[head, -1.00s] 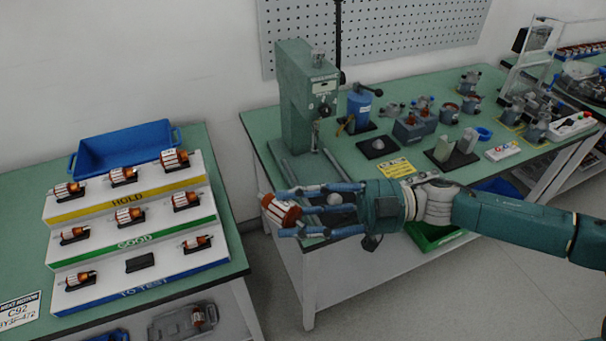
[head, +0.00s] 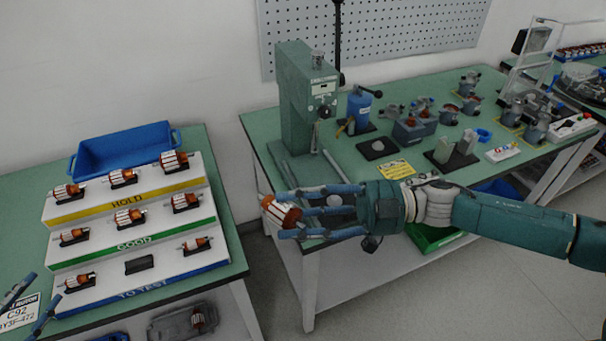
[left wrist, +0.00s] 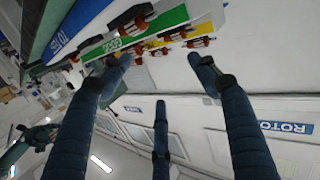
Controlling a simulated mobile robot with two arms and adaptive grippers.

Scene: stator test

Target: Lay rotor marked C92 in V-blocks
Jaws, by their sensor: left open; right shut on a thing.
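My right gripper (head: 298,213) is shut on a rotor (head: 280,211) with a copper-coloured winding and pale stripes, held in the air between the two benches. No mark on this rotor is legible. Two small upright blocks, one pale (head: 443,149) and one dark (head: 468,141), stand on the right bench and look like the V-blocks; their tops are too small to read. My left gripper (head: 44,288) is open and empty at the lower left, over a card (head: 17,314) reading C92. Its open fingers also show in the left wrist view (left wrist: 160,70).
A stepped rack (head: 150,238) marked HOLD, GOOD and TO TEST holds several rotors; one black cradle (head: 139,263) is empty. A blue bin (head: 125,147) stands behind it. On the right bench are a green press (head: 296,105), a yellow label (head: 397,168) and several small motor parts.

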